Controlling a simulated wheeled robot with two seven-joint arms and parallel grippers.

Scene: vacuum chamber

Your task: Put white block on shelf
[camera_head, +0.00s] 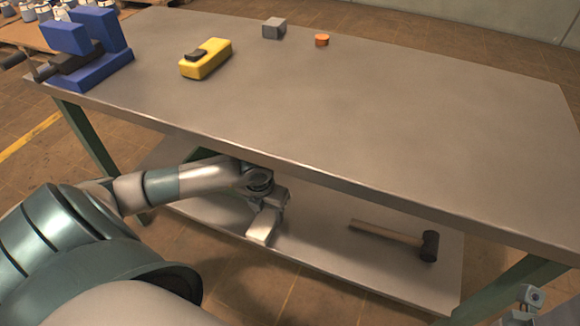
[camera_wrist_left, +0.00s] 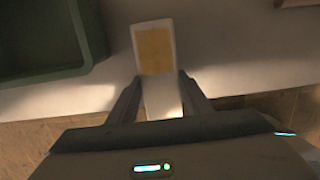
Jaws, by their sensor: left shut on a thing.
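My left gripper (camera_head: 268,208) is shut on a white block (camera_head: 262,227), under the tabletop and over the lower shelf (camera_head: 215,208) of the workbench. In the left wrist view the white block (camera_wrist_left: 160,97) is between the fingers of my left gripper (camera_wrist_left: 160,88). Its far end has a yellowish-brown face with a pale rim and sticks out beyond the fingertips. Whether the block touches the shelf cannot be told. My right gripper's fingers do not show.
A mallet (camera_head: 385,233) lies on the lower shelf to the right. A dark green crate (camera_wrist_left: 40,45) is at the left in the wrist view. On the tabletop are a blue vise (camera_head: 95,50), a yellow block-like tool (camera_head: 206,62), a grey block (camera_head: 273,30) and an orange cylinder (camera_head: 321,40).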

